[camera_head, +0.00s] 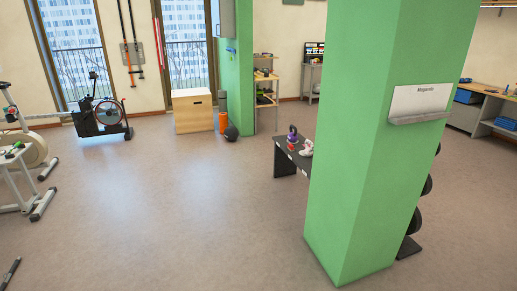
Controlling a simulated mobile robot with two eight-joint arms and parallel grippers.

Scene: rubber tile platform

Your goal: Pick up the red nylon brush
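I cannot make out a red nylon brush for certain in the head view. A small red item (291,147) is on a low dark bench (285,161) left of the green pillar, too small to identify. A purple kettlebell-shaped item (292,134) and a whitish shoe-like item (306,148) are beside it. The pillar hides the right part of the bench. Neither of my grippers is in view.
The large green pillar (365,130) blocks the right centre. Open floor (190,215) spreads across the left and middle. Exercise bikes (100,115) and a white-legged frame (20,180) stand left, a wooden box (193,111) and shelf (265,97) behind, a workbench (482,105) far right.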

